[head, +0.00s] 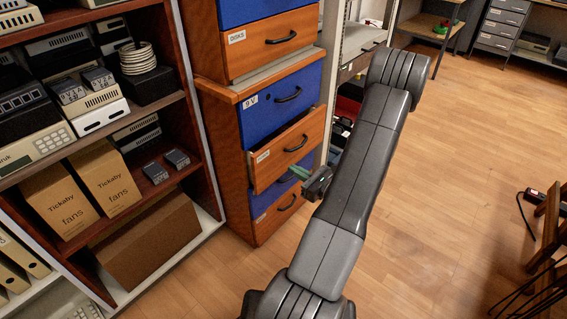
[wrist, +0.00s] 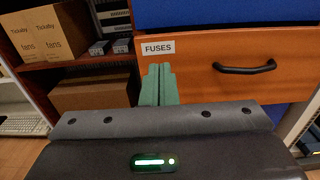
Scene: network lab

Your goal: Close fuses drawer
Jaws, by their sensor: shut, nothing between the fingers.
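The fuses drawer (head: 286,152) has an orange wooden front and stands pulled out from the wooden cabinet (head: 217,151), below a blue drawer marked 9 V. In the wrist view the fuses drawer (wrist: 222,65) fills the upper right, with its white FUSES label (wrist: 158,48) and black handle (wrist: 245,68). My gripper (head: 318,184) is at the lower right of the drawer front in the head view. In the wrist view its green fingers (wrist: 158,84) are together and empty, in front of the drawer's left part below the label. I cannot tell whether they touch it.
Other blue and wooden drawers (head: 283,93) sit above and below. A shelf with cardboard boxes (head: 107,176) and devices stands left of the cabinet. The wooden floor (head: 450,190) to the right is mostly clear, with a stool (head: 546,232) at the right edge.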

